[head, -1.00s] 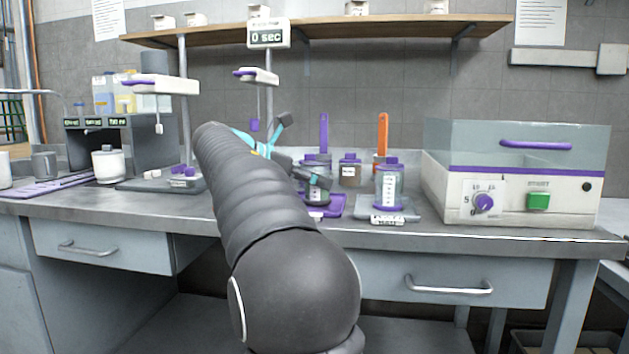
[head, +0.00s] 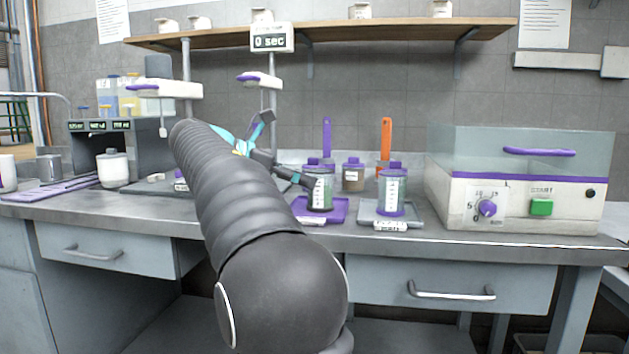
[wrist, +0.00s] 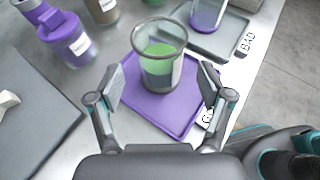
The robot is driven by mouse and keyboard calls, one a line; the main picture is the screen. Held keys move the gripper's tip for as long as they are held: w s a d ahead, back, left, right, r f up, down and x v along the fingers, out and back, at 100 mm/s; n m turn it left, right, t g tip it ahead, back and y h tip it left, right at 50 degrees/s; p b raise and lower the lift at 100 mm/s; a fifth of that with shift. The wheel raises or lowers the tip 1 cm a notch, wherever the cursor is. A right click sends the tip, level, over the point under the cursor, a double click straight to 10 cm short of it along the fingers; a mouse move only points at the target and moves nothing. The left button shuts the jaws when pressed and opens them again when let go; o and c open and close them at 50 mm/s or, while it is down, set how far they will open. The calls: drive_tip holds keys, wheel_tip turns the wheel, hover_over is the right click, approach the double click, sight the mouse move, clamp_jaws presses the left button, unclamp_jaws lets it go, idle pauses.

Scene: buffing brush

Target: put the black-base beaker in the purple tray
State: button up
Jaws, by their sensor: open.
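The black-base beaker (head: 320,196) stands upright on the purple tray (head: 338,213) in the head view, with a dark band at its bottom. In the wrist view the beaker (wrist: 160,66) holds green liquid and stands on the purple tray (wrist: 172,115), towards its far part. My gripper (wrist: 161,88) is open, with one finger to each side of the beaker's near side and a gap showing on both sides. In the head view my gripper (head: 296,176) is just left of the beaker and partly hidden by my arm.
A grey tray (head: 370,216) labelled BAD, with a purple-base beaker (head: 391,194), is to the right. A brown-filled jar (head: 353,177) and purple-lidded bottle stand behind. A lidded machine (head: 522,185) is at right. A grey mat (wrist: 30,130) lies left in the wrist view.

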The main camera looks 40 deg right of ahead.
drive_tip(key=p+v, duration=0.1)
drive_tip(key=v, duration=0.6)
drive_tip(key=shift+a, duration=0.1)
idle(0.5)
